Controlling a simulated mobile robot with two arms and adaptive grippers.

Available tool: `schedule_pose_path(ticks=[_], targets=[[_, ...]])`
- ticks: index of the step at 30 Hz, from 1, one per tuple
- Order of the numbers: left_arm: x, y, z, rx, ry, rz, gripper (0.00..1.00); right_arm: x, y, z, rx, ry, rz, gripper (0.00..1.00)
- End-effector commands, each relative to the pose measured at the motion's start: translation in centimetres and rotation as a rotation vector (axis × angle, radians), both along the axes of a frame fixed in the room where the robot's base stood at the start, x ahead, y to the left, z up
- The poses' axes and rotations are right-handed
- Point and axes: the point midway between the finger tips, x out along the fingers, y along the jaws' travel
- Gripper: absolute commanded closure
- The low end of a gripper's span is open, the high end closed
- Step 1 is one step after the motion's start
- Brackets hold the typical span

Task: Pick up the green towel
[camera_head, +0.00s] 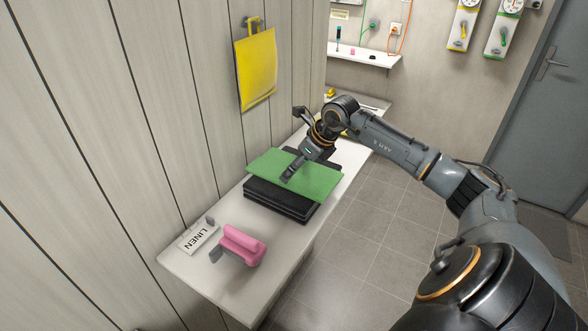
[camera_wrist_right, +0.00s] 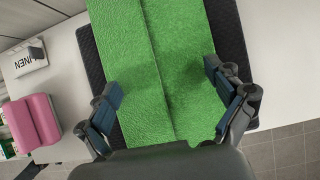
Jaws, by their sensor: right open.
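The green towel (camera_head: 312,177) lies flat and folded on top of a stack of black folded cloths (camera_head: 280,200) on the white bench. It fills the middle of the right wrist view (camera_wrist_right: 165,60). My right gripper (camera_head: 287,179) is at the towel in the head view. In the right wrist view its two fingers (camera_wrist_right: 165,98) are spread apart, one near each long edge of the towel, with nothing held between them. I cannot tell whether the fingertips touch the towel. My left gripper is not in view.
The white bench (camera_head: 200,264) runs along the panelled wall. A pink item (camera_head: 242,245) and a LINEN sign (camera_head: 198,237) stand at its near end. A yellow cloth (camera_head: 256,70) hangs on the wall. The tiled floor (camera_head: 362,237) beside the bench is clear.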

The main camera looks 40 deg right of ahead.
Motion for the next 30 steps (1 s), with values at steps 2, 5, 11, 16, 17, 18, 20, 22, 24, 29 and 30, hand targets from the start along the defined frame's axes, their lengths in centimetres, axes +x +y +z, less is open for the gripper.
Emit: schedule_pose_path(ticks=[2,5,11,16,17,18,20,22,24,29,30], targets=[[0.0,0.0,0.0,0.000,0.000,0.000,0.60,0.0,0.0,0.0,0.000,0.000,0.000,0.10],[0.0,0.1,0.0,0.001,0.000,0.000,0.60,0.0,0.0,0.0,0.000,0.000,0.000,0.30],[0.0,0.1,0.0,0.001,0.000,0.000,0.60,0.0,0.0,0.0,0.000,0.000,-0.001,0.69],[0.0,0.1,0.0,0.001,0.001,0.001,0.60,0.0,0.0,0.0,0.001,-0.001,-0.001,0.69],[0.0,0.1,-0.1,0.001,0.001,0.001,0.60,0.0,0.0,0.0,0.001,-0.001,-0.001,0.69],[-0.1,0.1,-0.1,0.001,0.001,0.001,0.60,0.0,0.0,0.0,0.001,-0.001,-0.001,0.69],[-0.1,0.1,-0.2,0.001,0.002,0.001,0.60,0.0,0.0,0.1,0.001,-0.001,-0.001,0.69],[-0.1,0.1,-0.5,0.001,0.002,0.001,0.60,0.0,0.0,0.4,0.001,-0.002,0.000,0.69],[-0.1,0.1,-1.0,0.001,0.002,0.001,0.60,0.1,0.0,0.8,-0.001,-0.003,-0.001,0.69],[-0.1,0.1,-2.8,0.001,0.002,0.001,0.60,0.1,-0.1,3.0,-0.002,-0.009,0.000,0.69],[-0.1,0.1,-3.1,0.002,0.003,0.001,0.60,-0.6,0.3,3.9,-0.004,-0.008,0.001,0.69]])
